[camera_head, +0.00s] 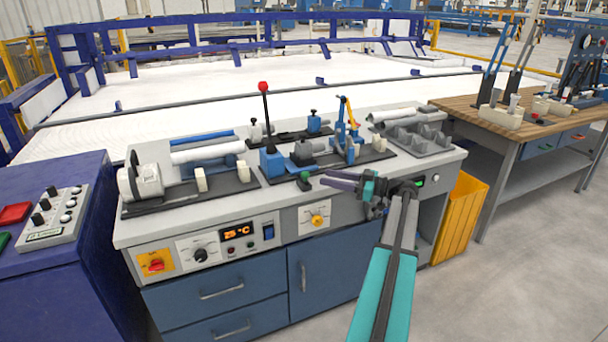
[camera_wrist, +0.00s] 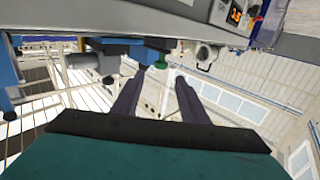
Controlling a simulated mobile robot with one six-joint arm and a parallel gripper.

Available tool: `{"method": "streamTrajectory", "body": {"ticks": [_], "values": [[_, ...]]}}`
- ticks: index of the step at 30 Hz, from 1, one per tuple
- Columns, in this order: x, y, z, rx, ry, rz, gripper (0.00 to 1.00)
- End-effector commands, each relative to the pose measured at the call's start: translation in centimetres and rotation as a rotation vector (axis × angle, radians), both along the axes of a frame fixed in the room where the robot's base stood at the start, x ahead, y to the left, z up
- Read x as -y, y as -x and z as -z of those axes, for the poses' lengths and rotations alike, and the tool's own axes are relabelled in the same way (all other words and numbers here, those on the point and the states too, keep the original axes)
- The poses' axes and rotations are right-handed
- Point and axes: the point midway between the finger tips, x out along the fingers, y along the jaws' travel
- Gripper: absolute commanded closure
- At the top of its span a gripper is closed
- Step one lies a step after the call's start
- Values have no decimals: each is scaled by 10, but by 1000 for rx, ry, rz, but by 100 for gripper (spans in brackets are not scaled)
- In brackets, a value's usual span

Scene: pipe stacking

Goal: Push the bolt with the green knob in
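The green knob (camera_head: 304,176) sits at the front edge of the pipe fixture on the bench, below its blue block. The knob also shows in the wrist view (camera_wrist: 160,63), just beyond the fingertips and near the middle of the gap between them. The bolt's shaft is mostly hidden. My gripper (camera_head: 324,179) has dark purple fingers and points left across the bench front. Its tips are close to the right of the knob in the head view. In the wrist view my gripper (camera_wrist: 156,85) is open and empty, with clear space between the fingers.
The fixture has a red-knobbed lever (camera_head: 264,110) and a blue clamp with a yellow handle (camera_head: 345,125). A white pipe (camera_head: 208,152) lies at left. A grey tray (camera_head: 415,135) stands at right. A yellow bin (camera_head: 461,218) stands beside the bench.

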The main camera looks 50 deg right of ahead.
Motion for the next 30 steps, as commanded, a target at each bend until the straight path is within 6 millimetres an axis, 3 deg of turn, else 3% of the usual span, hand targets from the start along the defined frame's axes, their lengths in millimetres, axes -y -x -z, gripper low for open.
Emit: {"method": "streamTrajectory", "body": {"ticks": [18, 30], "values": [[-33, -78, -1, 1, 0, -1, 60], [-38, -90, 0, 1, 0, 2, 60]]}}
